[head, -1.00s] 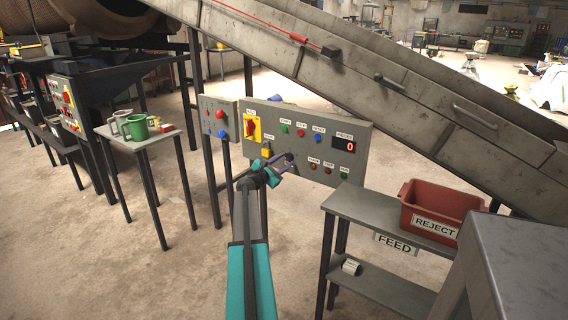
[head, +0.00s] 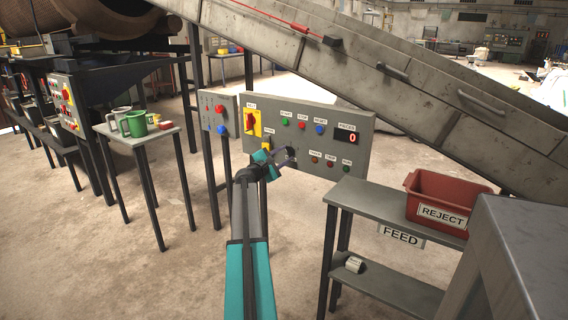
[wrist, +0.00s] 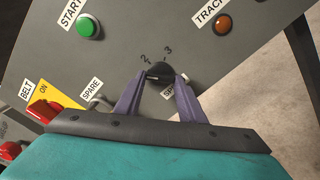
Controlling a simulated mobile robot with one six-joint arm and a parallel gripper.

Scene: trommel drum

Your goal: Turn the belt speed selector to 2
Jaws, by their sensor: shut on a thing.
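The belt speed selector is a small black knob (wrist: 160,71) on the grey control panel (head: 305,141). In the wrist view the marks 2 and 3 show above it; other marks are hidden by my fingers. A pale line shows on the knob's lower left, but I cannot tell for sure which mark it points to. My gripper (wrist: 158,80) has its two purple fingers shut on the knob, one at each side. In the head view my gripper (head: 288,156) is at the panel's lower middle and largely covers the knob.
A red and yellow belt switch (head: 252,122) is left of the knob. Start, stop and reset buttons sit above, and indicator lamps to the lower right. A feed table (head: 355,200) with a red reject bin (head: 412,208) stands at the right. The conveyor (head: 440,105) slopes behind.

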